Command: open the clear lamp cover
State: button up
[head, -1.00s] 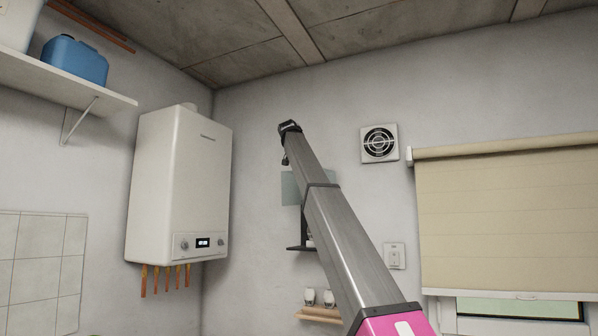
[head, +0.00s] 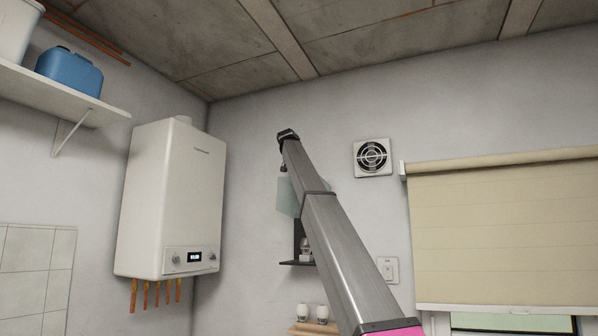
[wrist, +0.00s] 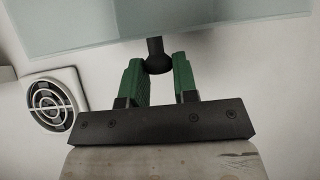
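The clear lamp cover (head: 287,198) is a pale, see-through panel that shows left of my arm in the head view, set at an angle to the wall. Its right part is hidden behind my arm. In the wrist view the cover (wrist: 150,22) spans the top, with a dark round knob (wrist: 157,62) at its near edge. A dark bracket (head: 297,262) with a lamp bulb (head: 306,246) shows below the cover.
A white boiler (head: 172,200) hangs at the left. A vent fan (head: 373,157) is on the wall right of my arm, also in the wrist view (wrist: 47,101). A small wooden shelf (head: 314,329) holds two bulbs below. A blind (head: 500,235) covers the window.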

jog(key=o, duration=0.4)
jog(key=shift+w+d+r, duration=0.15)
jog(key=shift+w+r, duration=0.05)
jog(key=shift+w, duration=0.15)
jog(key=shift+s, duration=0.1)
jog(key=shift+s, duration=0.1)
jog(key=v, duration=1)
jog(key=shift+s, duration=0.25)
jog(key=shift+r, duration=0.15)
